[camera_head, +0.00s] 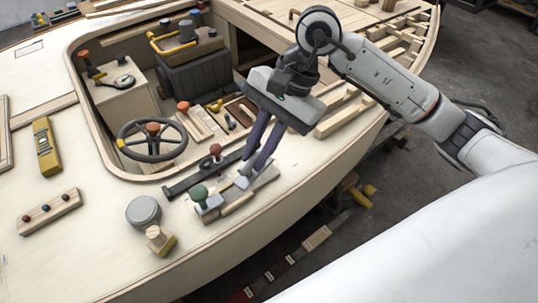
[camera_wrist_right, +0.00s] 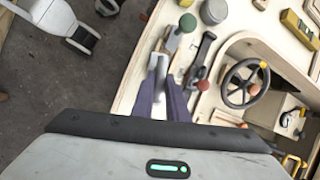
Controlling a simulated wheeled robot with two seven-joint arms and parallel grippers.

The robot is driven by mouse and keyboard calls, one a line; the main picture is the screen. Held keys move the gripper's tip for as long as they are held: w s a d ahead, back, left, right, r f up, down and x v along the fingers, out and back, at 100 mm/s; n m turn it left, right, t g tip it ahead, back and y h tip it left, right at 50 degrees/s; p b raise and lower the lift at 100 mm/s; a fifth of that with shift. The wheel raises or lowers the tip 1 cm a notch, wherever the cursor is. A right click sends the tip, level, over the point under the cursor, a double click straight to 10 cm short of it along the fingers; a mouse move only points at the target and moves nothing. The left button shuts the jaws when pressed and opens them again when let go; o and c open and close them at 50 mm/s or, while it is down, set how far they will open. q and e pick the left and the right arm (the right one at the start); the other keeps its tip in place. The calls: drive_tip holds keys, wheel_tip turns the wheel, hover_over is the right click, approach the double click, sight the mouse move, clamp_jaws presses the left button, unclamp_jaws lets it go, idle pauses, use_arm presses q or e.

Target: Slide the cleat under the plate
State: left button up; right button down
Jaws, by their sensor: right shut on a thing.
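My right gripper (camera_head: 247,176) points down over the near deck edge, its two dark fingers shut on a small pale grey piece, apparently the cleat (camera_head: 242,183). The gripper also shows in the right wrist view (camera_wrist_right: 160,68), with the pale piece between its fingers. A grey metal plate (camera_head: 209,211) with a green knob (camera_head: 198,192) lies on the deck just left of the fingertips; the knob also shows in the wrist view (camera_wrist_right: 187,22). The fingers hide part of the cleat, and I cannot tell whether it touches the plate. My left gripper is not in view.
A dark bar (camera_head: 184,186) with a red knob (camera_head: 215,149) lies behind the plate. A grey round canister (camera_head: 143,211) and a small wooden block (camera_head: 160,240) stand to the left. The steering wheel (camera_head: 152,140) is farther back. The hull edge drops off in front.

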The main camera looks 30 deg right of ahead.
drive_tip(key=m, duration=0.1)
drive_tip(key=w+r+m+t, duration=0.1)
drive_tip(key=m, duration=0.1)
drive_tip(key=shift+r+p, duration=0.2)
drive_tip(key=shift+p, duration=0.1)
drive_tip(key=shift+f+b, duration=0.5)
drive_tip(key=shift+f, duration=0.25)
drive_tip(key=shift+f+b, duration=0.55)
drive_tip(key=shift+f, duration=0.45)
drive_tip(key=shift+f+b, duration=0.4)
drive_tip(key=shift+f, duration=0.25)
drive_tip(key=shift+f+b, duration=0.3)
drive_tip(key=shift+f, duration=0.7)
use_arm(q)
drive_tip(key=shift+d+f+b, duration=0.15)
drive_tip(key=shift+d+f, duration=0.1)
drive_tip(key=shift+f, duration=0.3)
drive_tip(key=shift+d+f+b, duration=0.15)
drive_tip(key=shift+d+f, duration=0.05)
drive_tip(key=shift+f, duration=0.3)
use_arm(e)
drive_tip(key=shift+s+a, duration=0.15)
drive_tip(key=shift+a, duration=0.95)
drive_tip(key=shift+s+a, duration=0.15)
drive_tip(key=shift+a, duration=0.9)
drive_tip(key=shift+a, duration=0.1)
